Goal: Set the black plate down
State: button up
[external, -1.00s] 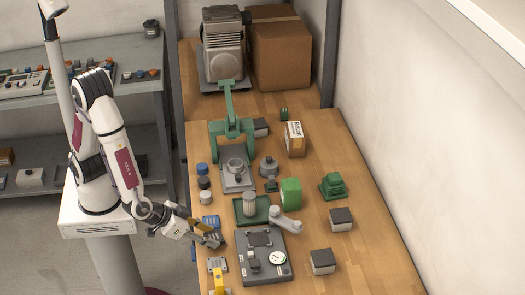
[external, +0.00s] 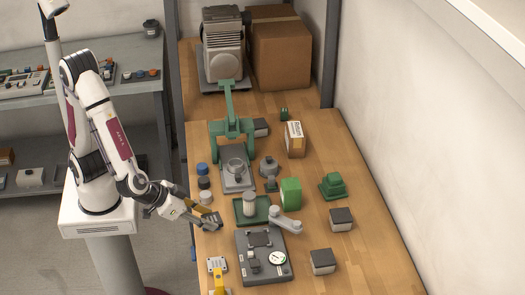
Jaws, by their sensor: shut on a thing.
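My gripper (external: 203,217) is over the left edge of the wooden bench, in front of the row of round caps. It is shut on a small dark plate (external: 212,221), which I take to be the black plate. The plate shows only in part at the fingertips. Whether it touches anything below cannot be told. The blue blocks at this spot are hidden behind my gripper and the plate.
A grey fixture with a dial (external: 263,256) lies to the lower right. A green tray (external: 238,209) with a pale cylinder stands to the right. Round caps (external: 204,184) stand behind. A grey plate with holes (external: 217,264) lies in front.

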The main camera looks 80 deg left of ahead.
aim_at(212, 220)
jog(key=shift+r, duration=0.1)
dwell(0.7)
jog(key=shift+r, duration=2.5)
jog(key=shift+w, duration=0.95)
jog(key=w+a+n+y, duration=0.1)
jog(key=w+a, duration=0.3)
jog(key=w, duration=0.8)
jog(key=w+a+n, duration=0.1)
jog(key=w+a, duration=0.3)
jog(key=w, duration=0.7)
jog(key=w+a, duration=1.8)
jog(key=a, duration=0.5)
jog(key=shift+g+y, duration=0.3)
jog(key=shift+y, duration=0.1)
jog(key=shift+d+f, duration=0.2)
jog(key=shift+f, duration=1.05)
jog(key=shift+d+f, duration=0.15)
jog(key=shift+f, duration=1.05)
